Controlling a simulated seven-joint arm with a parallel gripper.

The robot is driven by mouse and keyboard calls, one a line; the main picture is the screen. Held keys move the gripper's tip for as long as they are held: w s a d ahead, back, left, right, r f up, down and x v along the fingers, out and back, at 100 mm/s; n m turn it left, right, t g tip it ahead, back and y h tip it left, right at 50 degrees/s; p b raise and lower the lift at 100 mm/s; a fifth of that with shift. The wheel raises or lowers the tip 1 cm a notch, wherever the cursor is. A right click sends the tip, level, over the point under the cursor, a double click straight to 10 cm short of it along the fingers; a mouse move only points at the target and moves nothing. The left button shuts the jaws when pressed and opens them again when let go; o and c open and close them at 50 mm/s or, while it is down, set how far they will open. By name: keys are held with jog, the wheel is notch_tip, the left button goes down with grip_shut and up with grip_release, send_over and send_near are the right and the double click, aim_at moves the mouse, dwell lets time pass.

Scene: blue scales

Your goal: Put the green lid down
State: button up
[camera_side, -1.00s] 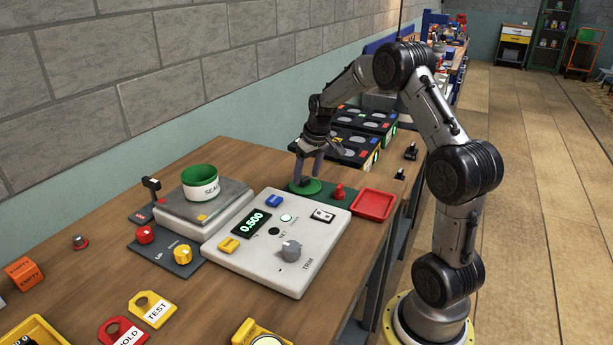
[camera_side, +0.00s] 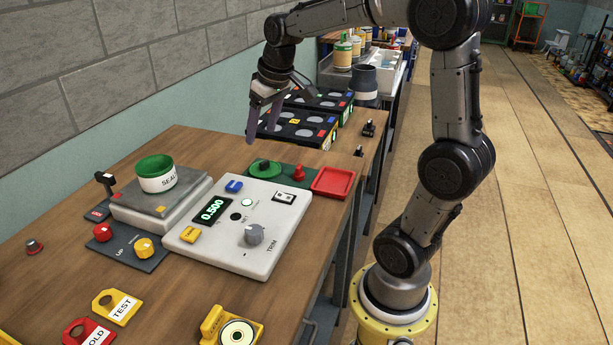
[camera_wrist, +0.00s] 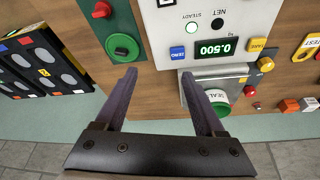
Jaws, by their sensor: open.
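The green lid (camera_side: 264,168) lies on the dark green plate (camera_side: 286,180) behind the grey scale console, left of a red knob. In the wrist view the lid (camera_wrist: 121,48) shows its small raised grip. My gripper (camera_side: 263,138) hangs above the lid, apart from it, with its fingers pointing down. In the wrist view my gripper (camera_wrist: 158,75) has its two fingers spread with nothing between them. A white container (camera_side: 157,184) with a green rim, marked SEAL, stands on the scale's weighing plate (camera_side: 148,207).
The console (camera_side: 215,243) reads 0.500. A red tray (camera_side: 333,182) sits right of the red knob (camera_side: 299,173). Black trays (camera_side: 300,125) stand behind the table's far end. TEST (camera_side: 117,307) and HOLD tags lie in front.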

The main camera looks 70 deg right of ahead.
jog(key=s+a+f+n+t+y, duration=0.1)
jog(key=s+a+f+n+t, duration=0.1)
jog(key=s+a, duration=1.3)
jog(key=shift+s+n, duration=0.5)
jog(key=shift+s, duration=0.7)
